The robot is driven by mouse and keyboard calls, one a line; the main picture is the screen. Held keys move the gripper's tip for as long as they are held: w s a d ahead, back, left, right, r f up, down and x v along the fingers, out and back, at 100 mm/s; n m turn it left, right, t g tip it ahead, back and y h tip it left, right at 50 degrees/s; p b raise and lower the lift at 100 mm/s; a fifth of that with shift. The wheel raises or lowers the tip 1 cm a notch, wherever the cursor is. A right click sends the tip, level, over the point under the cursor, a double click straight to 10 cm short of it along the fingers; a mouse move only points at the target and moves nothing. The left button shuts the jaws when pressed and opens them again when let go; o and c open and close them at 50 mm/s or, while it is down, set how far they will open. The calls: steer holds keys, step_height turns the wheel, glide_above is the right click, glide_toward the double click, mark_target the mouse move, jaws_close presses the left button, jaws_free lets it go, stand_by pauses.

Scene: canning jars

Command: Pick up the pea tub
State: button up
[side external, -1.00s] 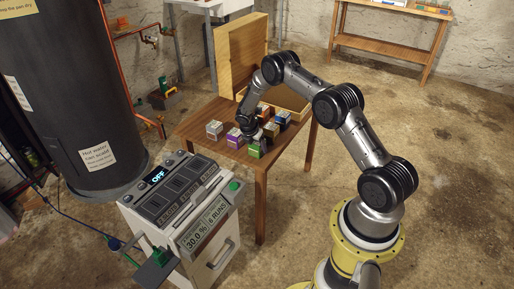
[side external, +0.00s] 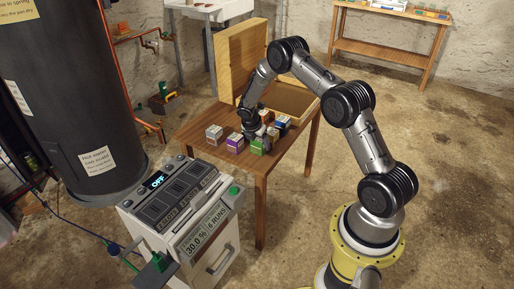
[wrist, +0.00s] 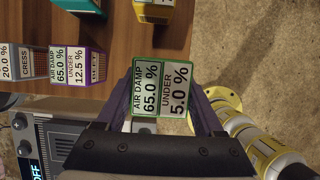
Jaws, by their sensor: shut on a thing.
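My gripper (side external: 252,136) is low over the near edge of the wooden table. In the wrist view its two fingers (wrist: 164,100) are on either side of a green-edged tub (wrist: 162,88) and shut on it. Its label reads "AIR DAMP 65.0 %" and "UNDER 5.0 %"; no name on it is readable, so I cannot tell that it is the pea tub. In the side view the green tub (side external: 259,147) is at the near edge of the group. I cannot tell whether it is clear of the table.
A purple tub (side external: 235,143) and a white tub (side external: 214,132), marked "CRESS" in the wrist view, stand left of it. More tubs (side external: 283,122) stand behind, before an open wooden box (side external: 292,99). A control machine (side external: 180,210), display "OFF", stands at front left.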

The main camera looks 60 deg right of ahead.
steer(key=r, duration=0.1)
steer(key=s+a+r, duration=0.1)
steer(key=s+r, duration=0.1)
steer(key=r, duration=0.1)
steer(key=shift+s+a, duration=0.25)
steer(key=shift+a, duration=0.05)
steer(key=s+a+r, duration=0.3)
steer(key=s+a, duration=0.1)
steer(key=s, duration=0.3)
steer(key=shift+s+a+r, duration=0.2)
steer(key=shift+s+a, duration=0.05)
steer(key=shift+a, duration=0.05)
